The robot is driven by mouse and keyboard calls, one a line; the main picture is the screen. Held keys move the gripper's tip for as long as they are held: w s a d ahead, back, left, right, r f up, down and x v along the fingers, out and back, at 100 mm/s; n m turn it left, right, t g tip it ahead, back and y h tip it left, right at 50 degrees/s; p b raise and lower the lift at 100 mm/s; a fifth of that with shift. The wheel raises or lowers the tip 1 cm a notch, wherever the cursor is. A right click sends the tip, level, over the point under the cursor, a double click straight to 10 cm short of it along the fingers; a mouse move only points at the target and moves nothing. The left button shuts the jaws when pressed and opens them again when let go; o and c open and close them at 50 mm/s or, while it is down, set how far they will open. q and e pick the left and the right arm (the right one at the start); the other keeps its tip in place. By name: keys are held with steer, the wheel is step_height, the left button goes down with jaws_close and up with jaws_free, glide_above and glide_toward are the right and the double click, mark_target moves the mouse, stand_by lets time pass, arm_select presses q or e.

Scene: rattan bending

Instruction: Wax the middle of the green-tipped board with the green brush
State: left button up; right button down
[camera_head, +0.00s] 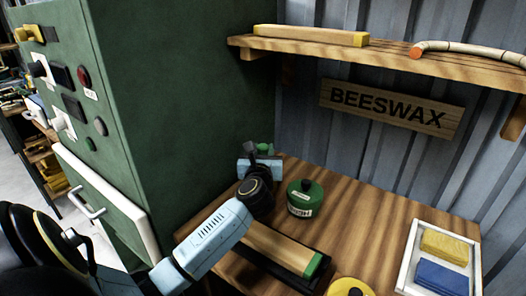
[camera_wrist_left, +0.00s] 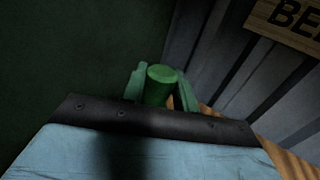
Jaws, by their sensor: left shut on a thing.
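The green-tipped board (camera_head: 275,248) is a pale wooden bar lying in a dark holder on the table, with its green end (camera_head: 313,266) at the right. My left arm covers its left part. My left gripper (camera_head: 262,157) is beyond the board, left of the green pot. It is shut on a green cylinder, seemingly the green brush's handle (camera_head: 264,147), which also shows between the fingers in the left wrist view (camera_wrist_left: 160,86). The brush's lower end is hidden in both views. My right gripper is out of view.
A labelled green pot (camera_head: 300,204) stands behind the board, and a yellow pot (camera_head: 350,288) at the front edge. A white tray (camera_head: 408,262) holds yellow and blue cloths. A green cabinet (camera_head: 180,110) rises at the left. A shelf (camera_head: 390,58) holds a yellow-tipped board and a bent rod.

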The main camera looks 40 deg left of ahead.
arm_select(q)
steer(key=shift+f+b, duration=0.3)
steer(key=shift+f, duration=0.3)
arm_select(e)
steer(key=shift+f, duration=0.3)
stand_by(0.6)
